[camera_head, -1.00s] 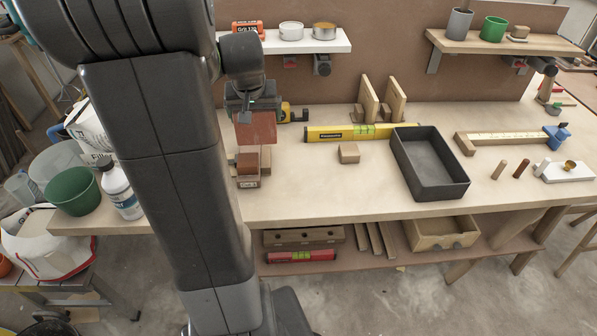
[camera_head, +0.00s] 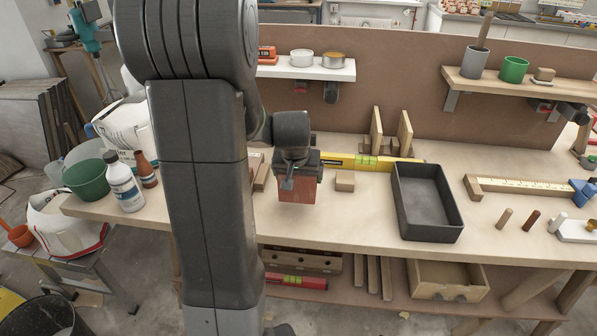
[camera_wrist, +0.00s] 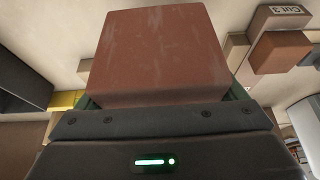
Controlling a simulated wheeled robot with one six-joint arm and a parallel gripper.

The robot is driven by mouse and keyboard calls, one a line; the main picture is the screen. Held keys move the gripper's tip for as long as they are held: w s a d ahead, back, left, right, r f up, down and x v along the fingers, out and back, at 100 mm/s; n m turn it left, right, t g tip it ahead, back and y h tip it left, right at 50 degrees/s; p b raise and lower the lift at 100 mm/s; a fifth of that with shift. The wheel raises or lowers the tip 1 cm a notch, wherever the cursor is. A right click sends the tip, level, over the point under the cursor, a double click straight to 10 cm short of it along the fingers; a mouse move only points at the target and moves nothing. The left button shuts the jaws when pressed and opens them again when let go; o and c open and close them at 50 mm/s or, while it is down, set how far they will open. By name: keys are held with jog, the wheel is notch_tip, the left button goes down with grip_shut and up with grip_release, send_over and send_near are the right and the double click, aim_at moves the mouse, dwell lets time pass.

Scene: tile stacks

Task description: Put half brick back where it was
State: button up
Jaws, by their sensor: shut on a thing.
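The half brick, a reddish-brown block (camera_head: 297,191), hangs below my gripper (camera_head: 295,176) over the workbench, left of centre in the head view. It fills the upper middle of the wrist view (camera_wrist: 155,55). My gripper is shut on it; the fingertips are mostly hidden. The head view does not show clearly whether the brick touches the bench. A stack of wooden pieces (camera_head: 261,172) stands left of my gripper, partly hidden by my arm. The wrist view shows a block labelled "CUT 3" (camera_wrist: 274,17) and a reddish-brown block (camera_wrist: 281,53) at the right.
A small wooden block (camera_head: 345,181) lies just right of the held brick. A yellow level (camera_head: 365,162) lies behind it, and a black tray (camera_head: 452,235) stands farther right. Bare bench top (camera_head: 350,218) shows in front. White and brown bottles stand at the left.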

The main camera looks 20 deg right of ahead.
aim_at(296, 175)
jog(key=shift+f, duration=2.35)
jog(key=shift+f+b, duration=0.2)
jog(key=shift+b, duration=0.1)
jog(key=o, duration=1.8)
jog(key=shift+c, duration=0.2)
jog(key=shift+r, duration=0.1)
jog(key=shift+s+a+r, duration=0.1)
jog(key=shift+s+r, duration=0.05)
jog(key=shift+r, duration=0.4)
jog(key=p+v, duration=0.1)
jog(key=v, duration=1)
jog(key=shift+s+a, duration=0.1)
jog(key=shift+s, duration=0.05)
